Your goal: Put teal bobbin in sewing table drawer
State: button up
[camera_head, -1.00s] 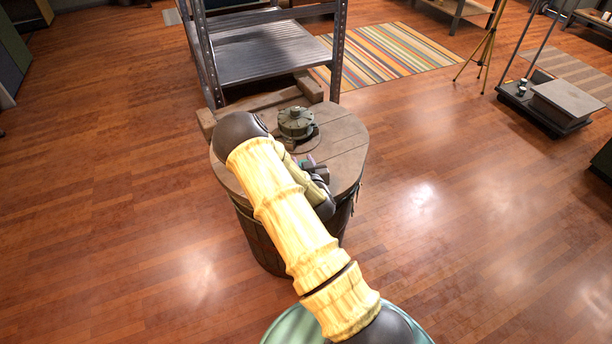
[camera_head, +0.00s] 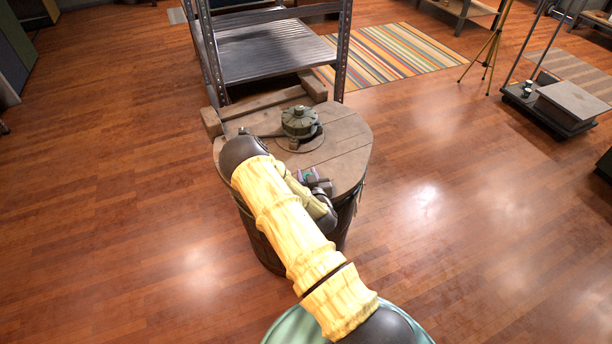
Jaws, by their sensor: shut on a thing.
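My gripper (camera_head: 317,183) is over the near part of a round wooden barrel top, low beside its surface, partly hidden by my own arm. It is shut on the teal bobbin (camera_head: 306,176), of which only a small teal and purplish bit shows between the dark fingers. Whether the bobbin touches the wood or hangs just above it I cannot tell. No sewing table or drawer can be made out in this view.
The barrel (camera_head: 345,150) carries a round green-grey metal device (camera_head: 299,121) behind my gripper. A metal shelf rack (camera_head: 275,55) with wooden beams stands just behind. A striped rug (camera_head: 395,55), tripod (camera_head: 490,45) and platform cart (camera_head: 560,105) are at right. The floor on both sides is clear.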

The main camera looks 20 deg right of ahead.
jog(key=o, duration=1)
jog(key=shift+a+f, duration=0.1)
jog(key=shift+c, duration=0.2)
jog(key=v, duration=1.2)
jog(key=shift+w, duration=0.1)
